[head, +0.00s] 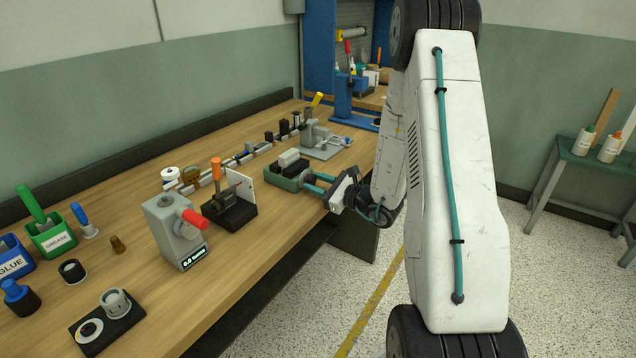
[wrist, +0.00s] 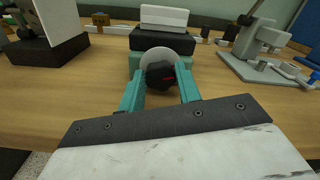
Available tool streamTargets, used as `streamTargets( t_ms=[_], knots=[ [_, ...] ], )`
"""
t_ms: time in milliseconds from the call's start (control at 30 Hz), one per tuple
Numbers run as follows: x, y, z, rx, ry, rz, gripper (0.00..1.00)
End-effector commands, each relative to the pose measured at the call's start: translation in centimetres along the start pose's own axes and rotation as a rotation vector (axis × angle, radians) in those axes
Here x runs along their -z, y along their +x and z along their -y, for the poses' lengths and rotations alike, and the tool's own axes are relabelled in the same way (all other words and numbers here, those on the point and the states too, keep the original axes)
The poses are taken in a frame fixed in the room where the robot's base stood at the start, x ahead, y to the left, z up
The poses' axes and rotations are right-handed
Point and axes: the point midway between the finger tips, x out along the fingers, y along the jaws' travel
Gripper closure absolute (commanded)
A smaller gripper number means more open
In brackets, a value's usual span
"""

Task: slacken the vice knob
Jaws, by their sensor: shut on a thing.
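The vice (head: 284,178) is a low green-grey body with dark jaws near the bench's front edge. It also shows straight ahead in the wrist view (wrist: 133,64), with a pale block (wrist: 164,17) on top, between or above the jaws. Its black knob (wrist: 160,76) has a small red mark and sits before a pale round disc (wrist: 158,55). My gripper (head: 311,183) reaches it from the right, and its teal fingers are shut on the knob, one on each side, in the wrist view (wrist: 161,84). In the head view my fingers hide the knob.
A grey metal fixture (head: 325,143) stands behind the vice. A black stand with a white plate (head: 240,187) and a grey device with a red handle (head: 175,232) are to the left. Bare wood lies in front of the vice.

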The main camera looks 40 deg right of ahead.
Motion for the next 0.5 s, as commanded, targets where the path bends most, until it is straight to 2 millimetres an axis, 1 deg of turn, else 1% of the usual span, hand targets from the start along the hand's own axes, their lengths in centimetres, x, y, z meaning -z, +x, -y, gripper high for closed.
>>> streamTargets(
  t_ms=[233,500],
  knots=[
    [0.05,-0.08,0.14,0.005,-0.159,-0.002,0.89],
    [0.06,-0.09,0.1,0.005,-0.254,-0.002,0.89]
  ],
)
